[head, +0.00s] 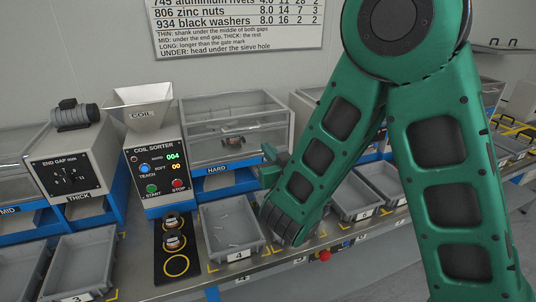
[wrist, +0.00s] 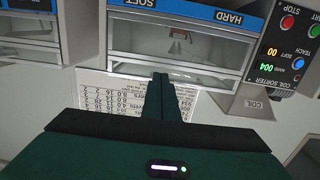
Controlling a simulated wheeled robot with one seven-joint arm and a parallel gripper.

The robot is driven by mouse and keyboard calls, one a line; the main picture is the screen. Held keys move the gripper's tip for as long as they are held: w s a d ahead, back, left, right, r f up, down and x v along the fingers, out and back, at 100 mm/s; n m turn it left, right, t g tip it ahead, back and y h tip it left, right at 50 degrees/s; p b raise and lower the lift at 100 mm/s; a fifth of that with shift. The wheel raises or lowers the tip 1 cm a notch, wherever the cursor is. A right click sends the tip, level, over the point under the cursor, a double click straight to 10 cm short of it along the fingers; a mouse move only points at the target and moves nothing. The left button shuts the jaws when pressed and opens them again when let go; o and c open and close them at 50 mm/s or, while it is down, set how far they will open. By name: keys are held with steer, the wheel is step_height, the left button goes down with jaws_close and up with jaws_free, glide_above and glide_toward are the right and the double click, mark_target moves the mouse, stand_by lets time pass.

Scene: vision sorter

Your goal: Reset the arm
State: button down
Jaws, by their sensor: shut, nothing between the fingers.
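My green arm crosses the right half of the head view, and its links hide part of the bench. My gripper (head: 268,166) is in front of the machine's HARD bin area, above the bench. In the wrist view my gripper (wrist: 162,78) has its two fingers together with nothing between them. The wrist view is upside down and shows the clear-fronted HARD/SOFT box (wrist: 180,65) beyond the fingertips. The fingers do not visibly touch anything, though the gap to the box is hard to judge.
The coil sorter (head: 155,160) with its hopper stands at left, beside the END GAP box (head: 68,160). Grey tray 4 (head: 238,256) holds a few small pins, and tray 3 (head: 80,292) is at left. A black strip (head: 177,283) with yellow rings carries two coils. More trays (head: 352,212) line the right.

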steer(key=shift+s+f, duration=0.2)
steer(key=w+d+r+m+g+h, duration=0.15)
steer(key=d+m+h, duration=0.5)
steer(key=d, duration=1.25)
steer(key=s+d+f+m+g+h, duration=0.25)
steer(key=s+d, duration=0.25)
steer(key=d, duration=0.4)
steer(key=s+d+f+m+g+h, duration=0.1)
steer(key=s+d+g+h, duration=0.3)
steer(key=d, duration=0.5)
steer(key=s+d+f+m+g+y, duration=0.1)
steer(key=s+d+g, duration=0.15)
steer(key=s, duration=0.45)
steer(key=s+d+f+g+y, duration=0.1)
steer(key=s+d+g+y, duration=0.15)
steer(key=s, duration=0.45)
steer(key=s+a+g+y, duration=0.2)
steer(key=s+a, duration=0.1)
steer(key=s, duration=0.5)
steer(key=s+a+n+g+y, duration=0.1)
steer(key=s+a+y, duration=0.2)
steer(key=s, duration=0.5)
steer(key=shift+a+r+g, duration=0.25)
steer(key=shift+r+g, duration=0.15)
steer(key=shift+r, duration=0.05)
